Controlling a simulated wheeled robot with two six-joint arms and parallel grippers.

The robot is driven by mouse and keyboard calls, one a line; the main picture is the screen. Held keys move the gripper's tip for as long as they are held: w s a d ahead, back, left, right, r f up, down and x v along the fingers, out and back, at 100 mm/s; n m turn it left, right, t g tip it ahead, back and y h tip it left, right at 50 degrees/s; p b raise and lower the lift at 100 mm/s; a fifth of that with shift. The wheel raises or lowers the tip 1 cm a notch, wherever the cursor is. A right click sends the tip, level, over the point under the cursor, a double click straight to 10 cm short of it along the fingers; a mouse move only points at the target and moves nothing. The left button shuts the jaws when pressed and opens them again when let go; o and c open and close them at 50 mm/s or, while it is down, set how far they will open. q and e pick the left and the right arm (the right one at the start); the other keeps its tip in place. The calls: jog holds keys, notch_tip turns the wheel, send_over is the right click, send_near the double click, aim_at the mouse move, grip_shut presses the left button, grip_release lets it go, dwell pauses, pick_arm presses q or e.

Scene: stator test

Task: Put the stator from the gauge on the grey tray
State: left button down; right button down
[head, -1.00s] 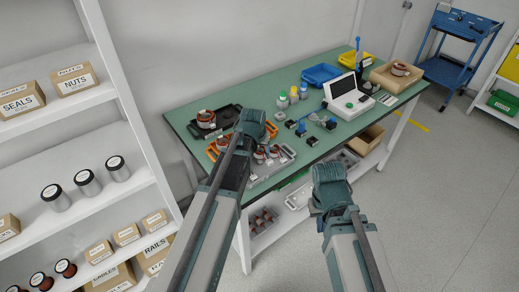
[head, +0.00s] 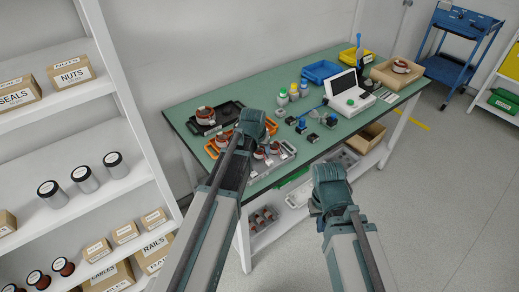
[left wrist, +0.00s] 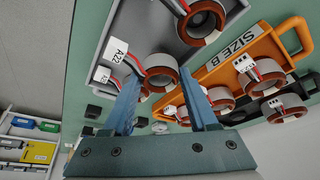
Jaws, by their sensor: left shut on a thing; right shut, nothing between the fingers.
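My left gripper (head: 252,124) is over the front left of the green table; the left wrist view shows its two blue fingers (left wrist: 160,88) shut on a copper-red stator (left wrist: 160,65) with red and black wires. In the head view the gripper hides that stator. The grey tray (head: 286,160) lies at the table's front edge, with stators in it; it shows close to the fingers in the left wrist view (left wrist: 237,8). I cannot tell whether the held stator touches it. My right gripper (head: 330,187) is shut and empty, in front of the table. I cannot make out the gauge.
An orange tray (left wrist: 270,45) marked SIZE B holds several stators beside the grey tray. A black tray (head: 233,108) with a stator is behind it. A white screen device (head: 349,105), bottles and blue bins (head: 320,71) stand further right. A white shelf (head: 120,90) is at left.

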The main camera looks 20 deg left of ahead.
pick_arm(q)
jog(key=shift+f+b, duration=0.65)
jog(key=shift+f, duration=0.15)
dwell(0.4)
jog(key=shift+c, duration=1.7)
grip_release()
jog(key=shift+r, duration=0.2)
jog(key=shift+r+p, duration=2.4)
jog(key=shift+p, duration=0.15)
